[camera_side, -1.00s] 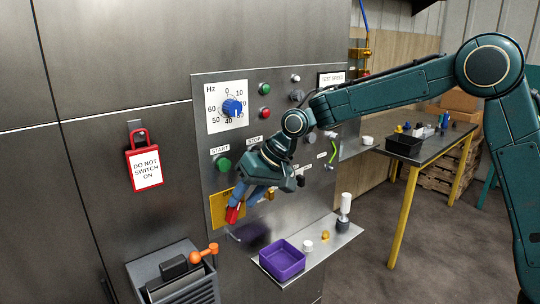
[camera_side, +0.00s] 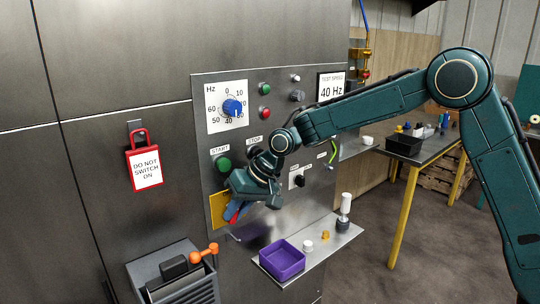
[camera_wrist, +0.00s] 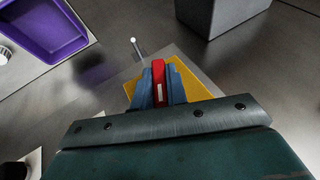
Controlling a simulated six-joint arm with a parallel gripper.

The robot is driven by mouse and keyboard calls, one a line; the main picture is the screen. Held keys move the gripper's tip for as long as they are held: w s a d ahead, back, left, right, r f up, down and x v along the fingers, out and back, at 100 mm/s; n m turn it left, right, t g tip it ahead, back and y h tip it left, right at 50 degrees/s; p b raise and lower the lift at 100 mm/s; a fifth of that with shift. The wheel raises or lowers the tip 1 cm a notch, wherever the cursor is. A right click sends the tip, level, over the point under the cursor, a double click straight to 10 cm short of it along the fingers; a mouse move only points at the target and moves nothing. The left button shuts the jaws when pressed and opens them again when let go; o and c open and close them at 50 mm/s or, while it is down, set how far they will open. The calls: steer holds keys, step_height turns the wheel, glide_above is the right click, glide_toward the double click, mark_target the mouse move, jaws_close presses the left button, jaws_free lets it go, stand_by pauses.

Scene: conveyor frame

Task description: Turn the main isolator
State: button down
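The main isolator is a red handle (camera_side: 236,212) on a yellow plate (camera_side: 218,209), low on the steel control panel. My gripper (camera_side: 236,209) is at the handle, with its blue fingers close on both sides of it. In the wrist view the red handle (camera_wrist: 158,82) with a white mark lies between the blue fingers (camera_wrist: 158,88), which appear to touch it. The yellow plate (camera_wrist: 197,82) sits behind at an angle to my gripper. My wrist hides much of the plate in the side view.
A shelf below holds a purple tray (camera_side: 282,260) and small parts. A grey box with an orange lever (camera_side: 205,252) stands at lower left. A red padlock tag (camera_side: 145,165) hangs left of the panel. A blue knob (camera_side: 233,107) and the green start button (camera_side: 223,164) are above.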

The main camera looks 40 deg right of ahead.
steer(key=shift+h, duration=0.3)
steer(key=shift+a+n+h, duration=0.1)
steer(key=shift+n+h, duration=0.4)
steer(key=shift+h, duration=1.4)
steer(key=c, duration=1.4)
jaws_free()
steer(key=shift+r, duration=0.2)
steer(key=v, duration=1.3)
steer(key=shift+r, duration=0.2)
